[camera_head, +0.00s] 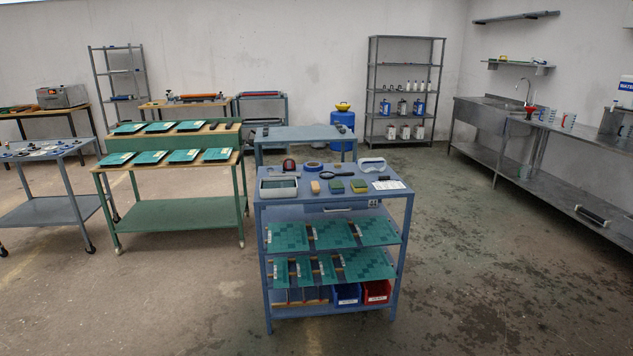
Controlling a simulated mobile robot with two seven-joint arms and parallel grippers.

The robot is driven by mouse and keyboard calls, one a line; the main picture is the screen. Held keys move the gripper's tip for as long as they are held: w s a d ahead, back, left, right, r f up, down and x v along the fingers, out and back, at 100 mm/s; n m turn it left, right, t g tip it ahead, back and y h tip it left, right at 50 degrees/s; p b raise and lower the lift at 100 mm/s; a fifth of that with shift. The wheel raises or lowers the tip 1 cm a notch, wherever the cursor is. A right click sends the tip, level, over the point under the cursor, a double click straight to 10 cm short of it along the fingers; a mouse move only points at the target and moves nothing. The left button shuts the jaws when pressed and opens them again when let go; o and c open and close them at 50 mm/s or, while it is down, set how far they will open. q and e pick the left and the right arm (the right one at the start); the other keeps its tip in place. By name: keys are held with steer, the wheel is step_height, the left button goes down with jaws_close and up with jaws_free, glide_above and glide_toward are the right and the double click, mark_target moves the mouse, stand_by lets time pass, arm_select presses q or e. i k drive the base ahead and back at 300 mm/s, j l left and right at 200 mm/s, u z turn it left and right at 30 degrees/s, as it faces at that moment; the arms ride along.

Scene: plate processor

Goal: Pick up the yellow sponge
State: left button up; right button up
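On the top of the blue cart (290,203), in the middle of the head view, several small blocks lie in a row. A small tan-yellow block (315,187) is the leftmost of them and looks most like the yellow sponge. To its right lie a dark green block (336,187) and another green block (359,186) with a yellowish lower edge. They are too small to tell their material. Neither of my grippers is in view.
The cart top also holds a grey tray (279,188), blue tape (313,166), a black-handled tool (337,174) and clear goggles (372,164). A green bench (185,215) stands to the left. Open floor (480,270) lies to the right and in front.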

mark_target(358, 185)
steer(key=i, duration=2.85)
steer(key=i+z, duration=0.2)
steer(key=z, duration=0.2)
